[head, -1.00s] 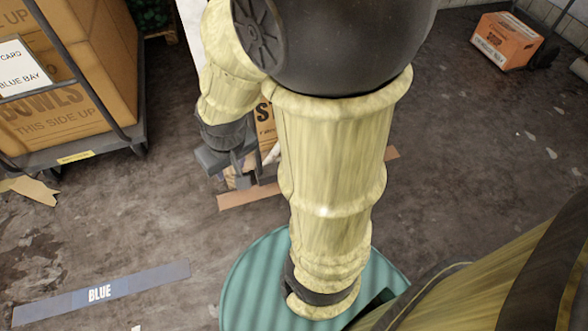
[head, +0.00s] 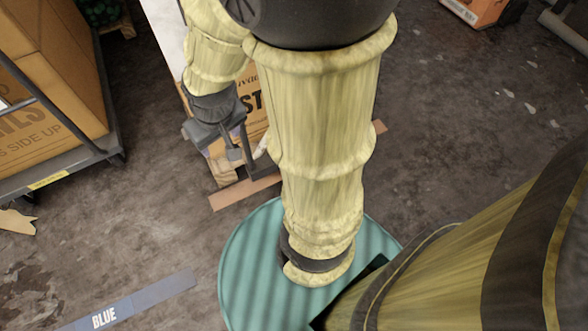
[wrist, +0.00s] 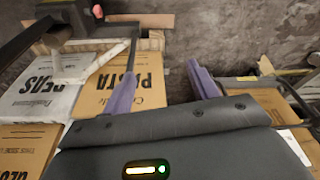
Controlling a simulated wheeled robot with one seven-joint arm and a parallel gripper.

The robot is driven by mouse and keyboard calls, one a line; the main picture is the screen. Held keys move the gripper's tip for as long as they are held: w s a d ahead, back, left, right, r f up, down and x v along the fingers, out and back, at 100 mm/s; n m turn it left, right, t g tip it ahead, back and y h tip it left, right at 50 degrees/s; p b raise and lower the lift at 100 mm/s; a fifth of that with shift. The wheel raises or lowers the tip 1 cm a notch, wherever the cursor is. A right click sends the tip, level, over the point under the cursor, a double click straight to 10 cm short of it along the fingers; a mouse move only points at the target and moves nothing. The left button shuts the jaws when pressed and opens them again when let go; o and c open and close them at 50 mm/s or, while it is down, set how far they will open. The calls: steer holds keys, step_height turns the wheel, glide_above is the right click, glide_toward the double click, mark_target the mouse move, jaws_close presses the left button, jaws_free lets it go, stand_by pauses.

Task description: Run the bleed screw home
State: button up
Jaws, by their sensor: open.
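I cannot make out a bleed screw in either view. The fitting is to the left of the fingers. In the head view my gripper (head: 238,150) hangs in front of the stacked boxes, partly hidden by my arm.
A PASTA box (wrist: 135,85) and a PEAS box (wrist: 38,98) lie under the gripper in the wrist view. A cart (head: 75,162) with cartons stands left, an orange box (head: 475,10) far right. A blue floor strip (head: 150,298) lies front left. Floor between is mostly clear.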

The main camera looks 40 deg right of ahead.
steer(key=w+a+f+n+t+b, duration=0.2)
steer(key=w+f, duration=0.3)
steer(key=w, duration=0.4)
steer(key=w+a+f+n+t+b, duration=0.1)
steer(key=w+f+n+t+b, duration=0.1)
steer(key=w+f, duration=0.5)
steer(key=w+d+f+n+t+h+b, duration=0.1)
steer(key=w+d+f+n+h+b, duration=0.25)
steer(key=w+f, duration=0.55)
steer(key=s+d+f+n+g+h+b, duration=0.1)
steer(key=s+d+f+g+h+b, duration=0.15)
steer(key=s+f+h, duration=0.4)
steer(key=s+d+f+n+g+h+b, duration=0.1)
steer(key=d+f+n+g+h, duration=0.15)
steer(key=f, duration=0.65)
steer(key=s+f+n+g+h+b, duration=0.1)
steer(key=s+f+n+g+h, duration=0.1)
steer(key=s, duration=0.4)
steer(key=s+f+n+g+h+b, duration=0.1)
steer(key=s+f+n+g+h, duration=0.1)
steer(key=s, duration=0.4)
step_height(320, 180, down, 2)
steer(key=g+h, duration=0.1)
steer(key=g, duration=0.1)
steer(key=shift+s+a+f+g+b, duration=0.2)
steer(key=shift+a+f+g+b, duration=0.1)
steer(key=shift+g+b, duration=0.1)
steer(key=shift+d, duration=0.1)
